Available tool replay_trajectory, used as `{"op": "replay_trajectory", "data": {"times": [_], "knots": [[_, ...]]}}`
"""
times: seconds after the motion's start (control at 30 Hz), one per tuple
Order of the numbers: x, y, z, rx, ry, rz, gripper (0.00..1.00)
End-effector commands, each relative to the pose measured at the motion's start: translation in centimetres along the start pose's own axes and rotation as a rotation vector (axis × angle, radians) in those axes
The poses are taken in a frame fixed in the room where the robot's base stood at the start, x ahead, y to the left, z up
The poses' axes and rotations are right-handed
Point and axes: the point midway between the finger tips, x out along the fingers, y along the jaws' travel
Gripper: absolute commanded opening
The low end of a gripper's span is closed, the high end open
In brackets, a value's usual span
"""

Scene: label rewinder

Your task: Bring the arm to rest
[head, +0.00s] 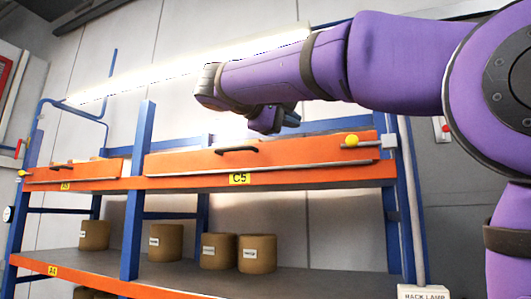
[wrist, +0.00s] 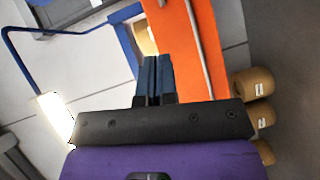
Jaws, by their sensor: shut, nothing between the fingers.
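My purple arm reaches across the upper right of the head view. My gripper (head: 274,118) hangs at the arm's left end, in front of the rack and above the orange drawer front marked C5 (head: 260,160). In the wrist view the two dark fingers of my gripper (wrist: 153,62) lie side by side, shut with nothing between them. The orange drawer front also shows beyond the fingers in the wrist view (wrist: 185,45). In the head view the gripper looks clear of the drawer, though the exact gap is hard to tell.
The blue and orange rack (head: 134,190) fills the left and middle. Several brown label rolls (head: 257,254) stand on its lower shelf. A second orange drawer front (head: 75,173) is at the left. A box marked rack lamp (head: 424,293) is at the lower right.

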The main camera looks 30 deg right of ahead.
Motion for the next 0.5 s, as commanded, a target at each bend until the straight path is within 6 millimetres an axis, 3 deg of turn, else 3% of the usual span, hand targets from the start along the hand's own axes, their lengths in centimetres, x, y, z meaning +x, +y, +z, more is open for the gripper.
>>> {"op": "replay_trajectory", "data": {"times": [0.27,0.37,0.5], "knots": [[0.1,-0.5,0.1,-0.008,0.009,-0.011,0.00],[0.2,-2.6,0.7,-0.034,0.044,-0.064,0.00],[1.0,-9.2,2.9,-0.087,0.128,-0.242,0.00]]}}
